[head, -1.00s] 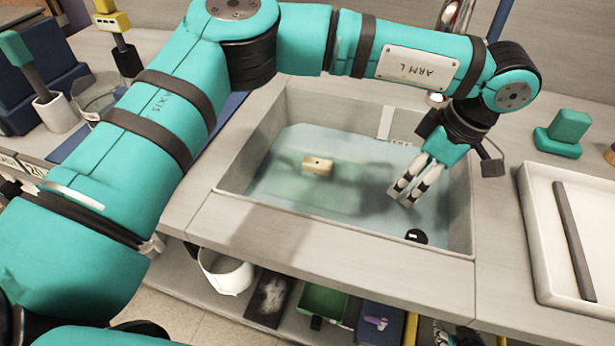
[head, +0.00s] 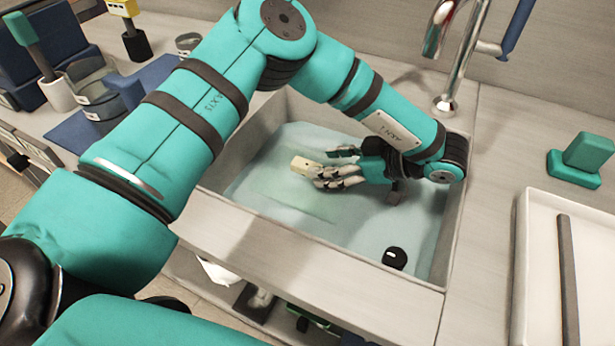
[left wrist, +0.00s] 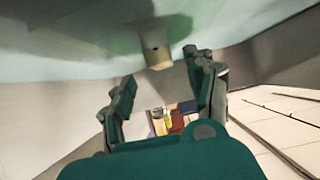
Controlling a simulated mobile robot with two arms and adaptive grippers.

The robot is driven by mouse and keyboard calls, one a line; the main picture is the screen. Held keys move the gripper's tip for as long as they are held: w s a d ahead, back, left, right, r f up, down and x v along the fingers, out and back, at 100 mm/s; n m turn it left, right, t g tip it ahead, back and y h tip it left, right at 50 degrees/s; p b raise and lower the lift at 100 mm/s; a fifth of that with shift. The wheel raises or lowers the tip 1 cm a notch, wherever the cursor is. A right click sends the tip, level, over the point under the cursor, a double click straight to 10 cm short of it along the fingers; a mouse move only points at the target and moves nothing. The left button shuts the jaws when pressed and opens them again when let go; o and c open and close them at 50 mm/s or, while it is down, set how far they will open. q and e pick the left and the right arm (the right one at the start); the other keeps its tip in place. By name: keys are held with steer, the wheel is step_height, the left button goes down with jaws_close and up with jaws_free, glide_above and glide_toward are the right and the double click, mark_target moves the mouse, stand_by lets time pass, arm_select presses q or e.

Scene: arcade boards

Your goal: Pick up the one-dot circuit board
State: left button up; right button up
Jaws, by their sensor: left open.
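A small cream block (head: 304,166) lies in the water of the sink; it is the only board-like piece I see there. In the earlier head view its top showed a dark dot; now the marking is too small to read surely. My left gripper (head: 325,166) is open, low in the sink, with its fingertips at the right end of the block. In the left wrist view the block (left wrist: 157,48) shows ahead of the gap between the open fingers (left wrist: 160,72). I cannot tell whether they touch it. My right gripper is not in view.
The sink (head: 290,245) has raised grey walls around the gripper. A round black piece (head: 395,257) lies near its front right. A metal faucet (head: 447,60) stands behind. A white tray (head: 535,250) and a green block (head: 585,155) are on the right counter.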

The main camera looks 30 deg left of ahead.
mark_target(308, 165)
arm_select(q)
steer(key=x, duration=0.5)
steer(key=shift+s+a+b, duration=0.15)
steer(key=shift+a+b, duration=0.2)
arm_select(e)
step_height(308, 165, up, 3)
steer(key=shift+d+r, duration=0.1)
arm_select(q)
jaws_close()
